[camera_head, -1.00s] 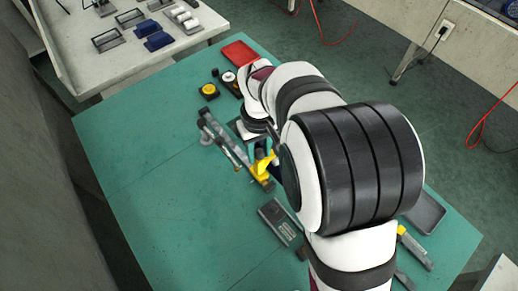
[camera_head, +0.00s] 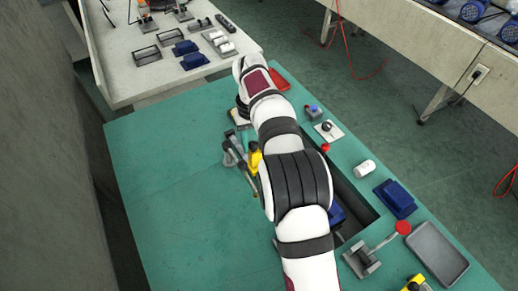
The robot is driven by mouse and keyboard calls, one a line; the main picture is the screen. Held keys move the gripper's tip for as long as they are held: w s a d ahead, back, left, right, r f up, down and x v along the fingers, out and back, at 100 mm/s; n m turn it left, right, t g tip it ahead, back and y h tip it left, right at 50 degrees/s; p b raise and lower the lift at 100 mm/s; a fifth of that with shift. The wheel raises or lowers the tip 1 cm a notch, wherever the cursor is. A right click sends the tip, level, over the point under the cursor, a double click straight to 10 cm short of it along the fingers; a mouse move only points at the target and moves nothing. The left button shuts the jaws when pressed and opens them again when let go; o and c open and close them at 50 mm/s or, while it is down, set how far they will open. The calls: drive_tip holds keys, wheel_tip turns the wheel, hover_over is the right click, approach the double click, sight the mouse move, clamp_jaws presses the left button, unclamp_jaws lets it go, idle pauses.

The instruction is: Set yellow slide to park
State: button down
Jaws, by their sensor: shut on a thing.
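The yellow slide (camera_head: 254,160) shows as a small yellow block on its grey rail (camera_head: 233,152), on the green table left of my arm. My arm hides part of the slide and much of the rail's right side. My gripper (camera_head: 246,138) is below the wrist at the slide, mostly hidden by my own links, and is shut on the slide. Any park mark on the rail is hidden or too small to read.
Right of my arm are a red knob (camera_head: 325,148), a white cylinder (camera_head: 364,167), a blue block (camera_head: 395,198), a red-knobbed lever (camera_head: 372,252) and a grey tray (camera_head: 437,253). A red tray (camera_head: 279,79) lies at the far edge. The table's left side is clear.

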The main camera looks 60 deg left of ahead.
drive_tip(key=c, duration=0.5)
unclamp_jaws()
drive_tip(key=shift+c, duration=0.2)
wheel_tip(320, 180, up, 12)
